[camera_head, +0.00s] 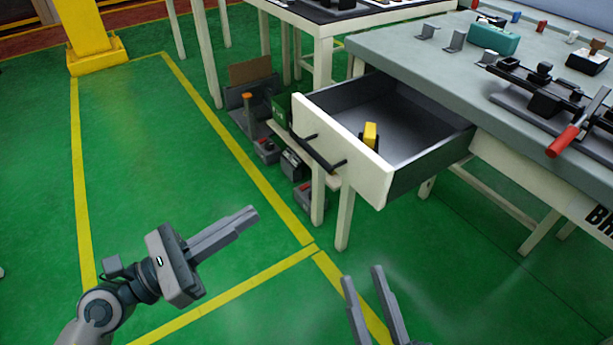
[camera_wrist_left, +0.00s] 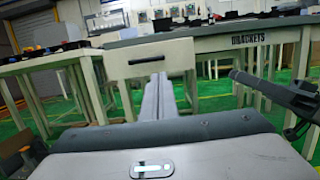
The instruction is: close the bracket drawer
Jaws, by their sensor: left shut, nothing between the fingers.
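The drawer (camera_head: 355,162) stands pulled out from the grey-topped workbench, its inside showing. Its white front carries a black bar handle (camera_head: 322,152); the front also shows in the left wrist view (camera_wrist_left: 125,70). A yellow and black object (camera_head: 370,135) is inside the drawer, near the front. My left gripper (camera_head: 252,213) is shut and empty, low and left of the drawer front, apart from it. In the left wrist view its fingers (camera_wrist_left: 158,90) point toward the drawer front. My right gripper (camera_head: 363,273) is open and empty, below the drawer in the picture.
The workbench (camera_head: 400,75) holds brackets, a teal box (camera_head: 493,38) and a fixture with a red-handled lever (camera_head: 563,141). Bins and tools sit on a low shelf left of the drawer. A yellow post (camera_head: 88,30) stands far left. Green floor in front is clear.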

